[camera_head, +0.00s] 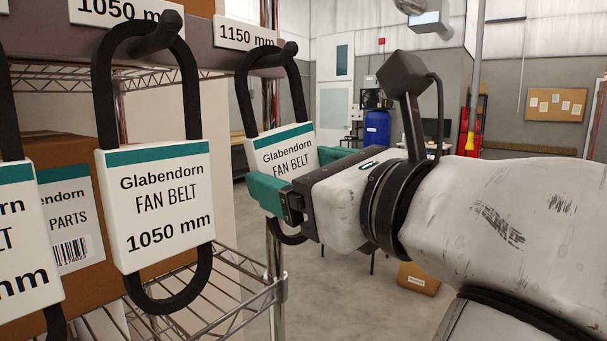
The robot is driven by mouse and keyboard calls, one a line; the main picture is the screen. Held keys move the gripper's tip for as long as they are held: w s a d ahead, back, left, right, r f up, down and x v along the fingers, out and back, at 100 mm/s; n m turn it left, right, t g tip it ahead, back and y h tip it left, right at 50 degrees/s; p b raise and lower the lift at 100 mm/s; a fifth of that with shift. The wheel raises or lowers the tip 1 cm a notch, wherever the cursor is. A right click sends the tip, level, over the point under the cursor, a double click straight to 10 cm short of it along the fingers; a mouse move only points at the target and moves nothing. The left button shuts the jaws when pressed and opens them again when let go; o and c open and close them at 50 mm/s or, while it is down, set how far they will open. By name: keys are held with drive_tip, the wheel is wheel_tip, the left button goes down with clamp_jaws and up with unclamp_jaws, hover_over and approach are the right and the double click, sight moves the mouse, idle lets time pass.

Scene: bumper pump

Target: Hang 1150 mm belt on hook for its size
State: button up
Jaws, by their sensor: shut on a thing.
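A black fan belt with a white and teal "Glabendorn FAN BELT" sleeve (283,150) hangs upright at the centre left. My gripper (292,172) is shut on this sleeve, with one teal finger in front and the other at its right edge. The gripper hides the sleeve's lower part, so its size print cannot be read. The belt's upper loop is at the black hook (288,50) beside the "1150 mm" label (247,33). The loop appears to be around the hook, with the hook's knob in front of it. The belt's lower end shows below my gripper.
A 1050 mm belt (157,205) hangs on the hook (160,33) to the left, under a "1050 mm" label (117,10). Another belt (22,240) hangs at the far left edge. A cardboard box (75,205) stands on the wire shelf behind.

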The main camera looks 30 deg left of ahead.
idle(0.3)
drive_tip(key=o, duration=1)
drive_tip(key=shift+o, duration=0.2)
